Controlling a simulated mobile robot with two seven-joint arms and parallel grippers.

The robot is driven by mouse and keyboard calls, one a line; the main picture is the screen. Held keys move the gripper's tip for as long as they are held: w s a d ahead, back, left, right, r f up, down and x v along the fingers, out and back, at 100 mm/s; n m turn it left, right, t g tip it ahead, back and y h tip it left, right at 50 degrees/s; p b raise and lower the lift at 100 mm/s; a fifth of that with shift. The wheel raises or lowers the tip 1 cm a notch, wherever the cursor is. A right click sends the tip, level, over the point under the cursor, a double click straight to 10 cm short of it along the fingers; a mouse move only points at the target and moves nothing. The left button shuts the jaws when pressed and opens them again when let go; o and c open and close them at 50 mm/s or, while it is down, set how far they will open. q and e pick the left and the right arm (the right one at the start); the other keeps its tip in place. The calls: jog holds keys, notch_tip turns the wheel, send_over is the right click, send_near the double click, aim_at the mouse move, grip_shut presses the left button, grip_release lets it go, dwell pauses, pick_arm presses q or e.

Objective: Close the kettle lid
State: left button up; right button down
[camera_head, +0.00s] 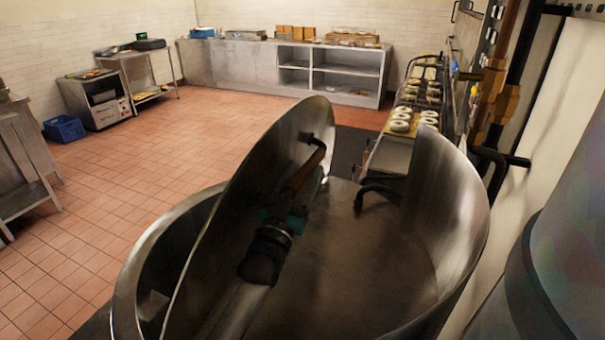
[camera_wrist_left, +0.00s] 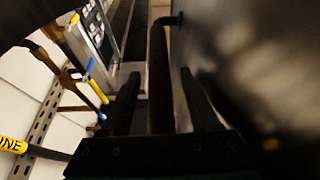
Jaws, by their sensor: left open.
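The kettle (camera_head: 128,290) is a large round steel vessel filling the lower middle of the head view. Its steel lid (camera_head: 255,160) stands raised and tilted, with a brown bar handle (camera_head: 306,170) on its face. The handle also shows in the left wrist view (camera_wrist_left: 160,75), beside the dark lid surface (camera_wrist_left: 250,70). My left gripper (camera_head: 297,205) is at the lower part of the handle. In the left wrist view its two fingers (camera_wrist_left: 161,103) are apart, with the handle between them; contact is unclear. My right gripper is not in view.
A tall curved steel panel (camera_head: 450,210) rises at the kettle's right. Pipes and valves (camera_head: 490,90) line the right wall. Bagels (camera_head: 401,120) lie on a rack behind the kettle. A steel counter (camera_head: 235,65) stands far back. The tiled floor (camera_head: 150,150) at left is open.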

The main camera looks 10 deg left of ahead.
pick_arm(q)
jog(key=shift+w, duration=0.1)
grip_shut()
dwell(0.5)
dwell(0.9)
